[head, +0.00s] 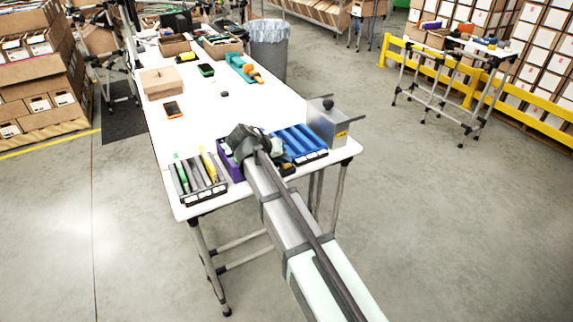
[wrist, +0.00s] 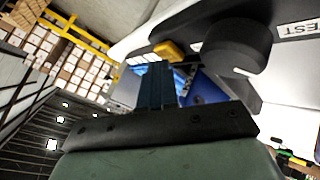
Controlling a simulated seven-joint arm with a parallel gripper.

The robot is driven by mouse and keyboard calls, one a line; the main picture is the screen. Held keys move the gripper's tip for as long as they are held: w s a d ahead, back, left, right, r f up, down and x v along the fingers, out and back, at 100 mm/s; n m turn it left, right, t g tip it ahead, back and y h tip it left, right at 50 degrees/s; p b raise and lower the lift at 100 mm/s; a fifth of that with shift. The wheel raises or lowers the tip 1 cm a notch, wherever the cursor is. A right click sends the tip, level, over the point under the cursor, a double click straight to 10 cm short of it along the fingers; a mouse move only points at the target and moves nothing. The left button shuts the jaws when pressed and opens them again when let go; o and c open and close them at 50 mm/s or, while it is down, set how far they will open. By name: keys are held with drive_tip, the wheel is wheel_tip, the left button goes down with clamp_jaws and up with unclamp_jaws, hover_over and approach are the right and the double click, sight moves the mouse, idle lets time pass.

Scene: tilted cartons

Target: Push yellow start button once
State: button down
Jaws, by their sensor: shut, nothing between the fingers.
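The yellow button (wrist: 170,50) shows in the wrist view on a grey and black device with a large round black knob (wrist: 235,47). White marks sit beside the button, and a label ending in "EST" is at the right. My gripper (wrist: 155,66) is shut and empty. Its fingertips are just below the button in the picture; I cannot tell whether they touch it. In the head view my arm reaches over the table's near edge, its end among the trays. I cannot make out the button there.
Around the arm's end on the white table (head: 207,111) are a purple bin (head: 230,163), a blue compartment tray (head: 300,143), a grey tray with markers (head: 198,178) and a metal box (head: 328,123). The table's middle is mostly clear.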

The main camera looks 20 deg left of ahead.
sight(284, 165)
drive_tip(key=shift+r, duration=0.65)
drive_tip(key=shift+r, duration=2.5)
